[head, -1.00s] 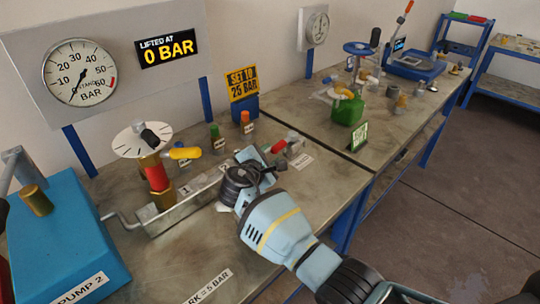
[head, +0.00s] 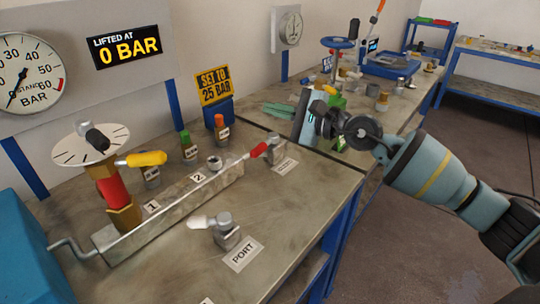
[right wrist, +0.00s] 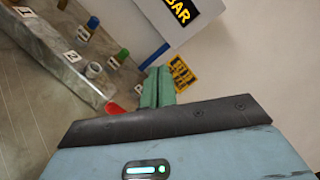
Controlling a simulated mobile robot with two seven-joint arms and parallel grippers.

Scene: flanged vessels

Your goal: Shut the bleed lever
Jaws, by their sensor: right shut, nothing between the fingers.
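The lever with a red grip (head: 258,150) sits at the right end of the metal manifold, on a small grey valve body (head: 274,154). Its grip points left and slightly down toward the manifold. A tag (head: 284,165) in front of it is too small to read surely, so I cannot confirm it is the bleed lever. In the right wrist view a red grip end (right wrist: 115,107) shows just left of my fingers. My right gripper (head: 270,108) is shut and empty, behind and above the lever, with its green fingers pointing left. My left gripper is not in view.
A pale-handled port valve (head: 226,230) stands in front. Green and orange capped fittings and a "SET TO 25 BAR" sign (head: 214,86) stand behind.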

